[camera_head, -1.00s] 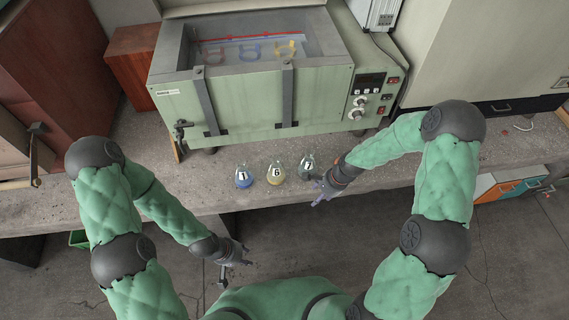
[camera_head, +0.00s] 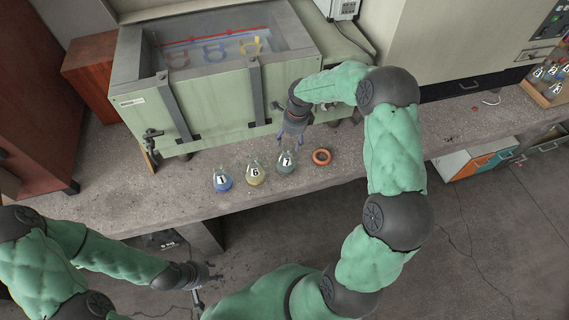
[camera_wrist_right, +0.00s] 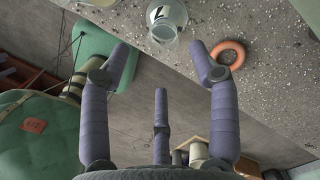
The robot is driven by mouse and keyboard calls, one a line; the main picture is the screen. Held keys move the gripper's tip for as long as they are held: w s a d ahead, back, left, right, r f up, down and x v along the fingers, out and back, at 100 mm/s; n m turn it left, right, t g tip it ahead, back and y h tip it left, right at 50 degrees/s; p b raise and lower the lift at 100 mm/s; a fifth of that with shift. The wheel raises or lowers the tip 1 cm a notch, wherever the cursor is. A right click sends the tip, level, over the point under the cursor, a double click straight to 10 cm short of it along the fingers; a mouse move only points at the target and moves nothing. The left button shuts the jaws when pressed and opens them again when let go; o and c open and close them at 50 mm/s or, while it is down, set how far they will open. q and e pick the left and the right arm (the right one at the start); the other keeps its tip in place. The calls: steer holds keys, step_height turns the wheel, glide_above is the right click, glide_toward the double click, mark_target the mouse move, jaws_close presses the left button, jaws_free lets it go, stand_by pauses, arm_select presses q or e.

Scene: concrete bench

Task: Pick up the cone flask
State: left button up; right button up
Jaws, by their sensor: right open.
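My right gripper (camera_head: 290,142) is open and empty, just behind and above the grey-green flask. In the right wrist view, my right gripper (camera_wrist_right: 160,68) has its fingers spread, and a clear flask (camera_wrist_right: 167,18) lies beyond the fingertips, apart from them. My left gripper (camera_head: 208,286) hangs low in front of the bench; its finger state is unclear.
An orange ring (camera_head: 321,156) lies on the bench right of the flasks; it also shows in the right wrist view (camera_wrist_right: 230,50). A green water bath (camera_head: 195,107) stands behind. A wooden rack with bottles (camera_head: 548,88) is far right. The bench left of the flasks is clear.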

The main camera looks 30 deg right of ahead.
mark_target(286, 149)
steer(key=f, duration=0.2)
steer(key=f+b, duration=0.1)
steer(key=f, duration=0.1)
steer(key=w+f, duration=0.1)
steer(key=f, duration=0.2)
steer(key=shift+w+a+b, duration=0.1)
steer(key=shift+a+b, duration=0.15)
steer(key=shift+b, duration=0.1)
steer(key=shift+r, duration=0.1)
jaws_close()
